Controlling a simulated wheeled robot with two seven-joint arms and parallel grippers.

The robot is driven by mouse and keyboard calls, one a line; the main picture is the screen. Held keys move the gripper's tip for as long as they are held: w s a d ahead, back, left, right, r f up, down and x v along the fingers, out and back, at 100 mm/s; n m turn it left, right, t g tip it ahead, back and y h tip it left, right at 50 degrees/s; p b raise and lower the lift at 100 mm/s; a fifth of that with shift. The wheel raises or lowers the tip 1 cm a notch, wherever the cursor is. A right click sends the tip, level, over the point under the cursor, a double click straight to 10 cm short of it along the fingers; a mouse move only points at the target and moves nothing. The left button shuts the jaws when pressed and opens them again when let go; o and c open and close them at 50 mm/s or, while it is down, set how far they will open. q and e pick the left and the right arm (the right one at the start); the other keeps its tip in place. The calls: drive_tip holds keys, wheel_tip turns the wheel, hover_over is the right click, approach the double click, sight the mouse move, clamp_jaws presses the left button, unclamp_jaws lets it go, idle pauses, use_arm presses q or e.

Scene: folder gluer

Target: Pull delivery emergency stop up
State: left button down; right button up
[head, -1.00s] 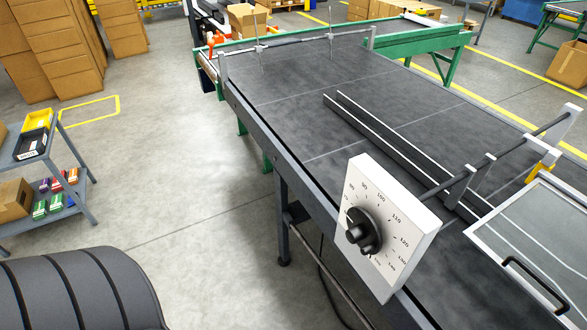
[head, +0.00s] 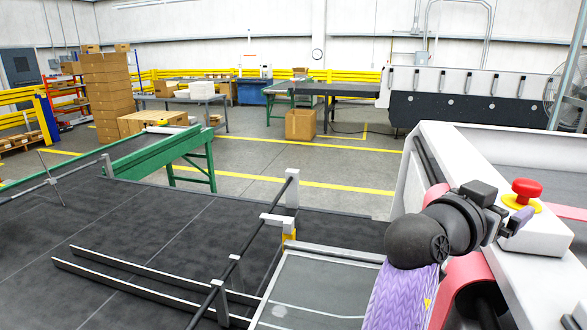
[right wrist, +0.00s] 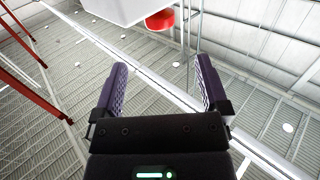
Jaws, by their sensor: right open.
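The delivery emergency stop is a red mushroom button (head: 527,188) on a yellow base, on top of a white box (head: 540,232) at the right of the head view. My right gripper (head: 512,222) is beside the box, just left of and a little below the button. In the right wrist view the two purple fingers (right wrist: 160,90) are apart with nothing between them. The red button also shows in that view (right wrist: 160,20), beyond the fingers and near the top edge, under the white box's corner. My left gripper is not in view.
A white machine housing (head: 440,150) stands behind my right arm. The dark delivery belt (head: 150,225) with guide rails and a crossbar (head: 235,258) fills the lower left. A framed clear cover (head: 315,290) lies near my forearm. A green conveyor frame (head: 160,150) stands farther back.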

sight(523, 188)
drive_tip(key=p+x, duration=0.1)
drive_tip(key=x, duration=0.3)
drive_tip(key=p+x, duration=0.2)
drive_tip(key=x, duration=0.2)
drive_tip(key=shift+d+r, duration=0.15)
drive_tip(key=shift+r, duration=0.05)
drive_tip(key=shift+w+d+f, duration=0.15)
drive_tip(key=shift+w+d, duration=0.15)
drive_tip(key=shift+d, duration=0.15)
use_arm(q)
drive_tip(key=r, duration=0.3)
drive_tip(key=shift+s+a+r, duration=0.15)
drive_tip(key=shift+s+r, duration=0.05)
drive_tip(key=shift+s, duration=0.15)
use_arm(e)
clamp_jaws()
